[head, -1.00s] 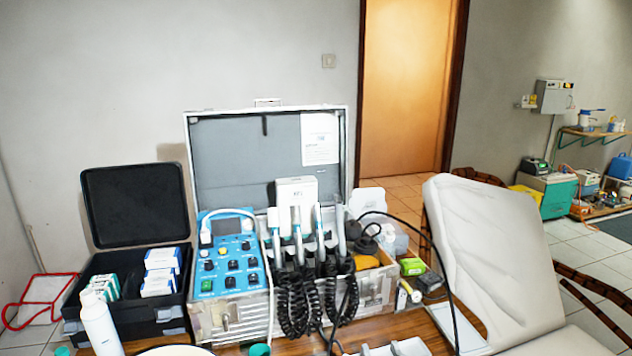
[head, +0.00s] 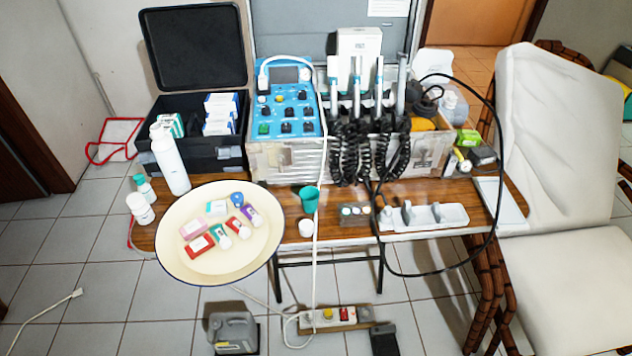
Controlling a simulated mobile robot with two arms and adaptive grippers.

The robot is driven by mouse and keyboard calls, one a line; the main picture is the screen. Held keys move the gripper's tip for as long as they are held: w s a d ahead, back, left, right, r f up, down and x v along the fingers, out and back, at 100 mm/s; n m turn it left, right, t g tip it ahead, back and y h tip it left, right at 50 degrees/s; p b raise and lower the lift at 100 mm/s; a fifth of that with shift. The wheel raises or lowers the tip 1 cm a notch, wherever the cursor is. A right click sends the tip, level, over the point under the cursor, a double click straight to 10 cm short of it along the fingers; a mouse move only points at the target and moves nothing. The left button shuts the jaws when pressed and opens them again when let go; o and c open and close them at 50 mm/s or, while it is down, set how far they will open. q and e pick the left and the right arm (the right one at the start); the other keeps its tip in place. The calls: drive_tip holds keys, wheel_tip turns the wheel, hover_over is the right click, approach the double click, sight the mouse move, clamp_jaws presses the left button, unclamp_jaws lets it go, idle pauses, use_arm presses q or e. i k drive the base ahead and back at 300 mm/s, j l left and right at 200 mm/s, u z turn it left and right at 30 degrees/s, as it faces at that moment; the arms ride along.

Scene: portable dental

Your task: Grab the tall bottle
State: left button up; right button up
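The tall bottle (head: 171,163) is white and stands upright near the left end of the wooden table (head: 345,262), in front of the black case. It is just behind the upper left rim of the cream basin. Two shorter bottles stand left of it: one with a green cap (head: 145,188) and a white one (head: 140,209). Neither of my grippers shows in the head view.
A cream basin (head: 262,250) with several small packets overhangs the table's front edge. The open black case (head: 160,155) and the blue-panelled dental unit (head: 288,155) stand behind. A green cup (head: 309,199) and white tray (head: 450,216) lie to the right. A black cable loops there.

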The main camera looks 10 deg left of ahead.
sight(165, 151)
drive_tip(key=u, duration=1.35)
drive_tip(key=i, duration=0.05)
